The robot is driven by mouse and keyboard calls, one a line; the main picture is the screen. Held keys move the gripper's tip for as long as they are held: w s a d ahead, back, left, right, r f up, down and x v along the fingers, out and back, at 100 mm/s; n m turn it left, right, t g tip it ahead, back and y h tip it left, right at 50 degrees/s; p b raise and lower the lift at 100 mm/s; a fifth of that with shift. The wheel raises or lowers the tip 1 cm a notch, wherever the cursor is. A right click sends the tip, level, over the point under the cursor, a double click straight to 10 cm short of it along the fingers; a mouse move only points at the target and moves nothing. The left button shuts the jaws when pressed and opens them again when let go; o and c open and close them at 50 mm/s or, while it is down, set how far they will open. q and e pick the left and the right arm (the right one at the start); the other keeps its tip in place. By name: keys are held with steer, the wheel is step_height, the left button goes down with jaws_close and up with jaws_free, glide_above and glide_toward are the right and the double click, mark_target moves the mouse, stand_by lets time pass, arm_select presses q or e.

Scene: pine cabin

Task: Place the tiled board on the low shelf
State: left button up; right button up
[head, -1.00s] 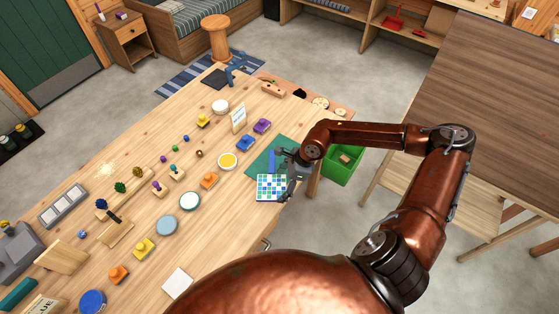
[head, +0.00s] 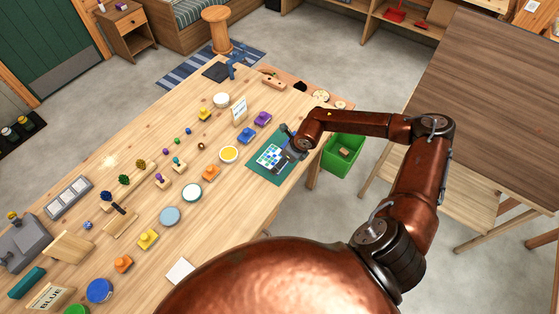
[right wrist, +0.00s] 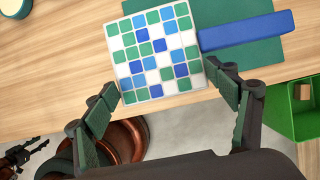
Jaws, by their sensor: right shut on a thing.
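The tiled board (head: 269,156) is a white square with blue, light blue and green tiles. It shows large in the right wrist view (right wrist: 155,52). My right gripper (head: 290,150) is shut on its near edge, with one finger at each near corner in the right wrist view (right wrist: 165,100). The board appears over the green mat (head: 262,172); its exact height is unclear. A pale wooden low shelf (head: 470,205) sits under the dark table at the right. A dark gripper-like shape, probably my left gripper (right wrist: 18,155), shows at the lower left of the right wrist view, too small to judge.
A blue bar (right wrist: 245,32) lies on the mat beside the board. The workbench (head: 120,175) holds several coloured blocks and discs. A green bin (head: 342,155) stands on the floor past its edge.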

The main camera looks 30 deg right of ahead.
steer(key=w+f, duration=0.1)
steer(key=f, duration=0.1)
steer(key=w+d+f, duration=0.1)
steer(key=w+f, duration=0.2)
steer(key=shift+w+d+f, duration=0.3)
steer(key=shift+w+f, duration=0.1)
steer(key=shift+f, duration=1.65)
steer(key=shift+w+f, duration=0.1)
steer(key=o, duration=1.4)
steer(key=shift+c, duration=0.2)
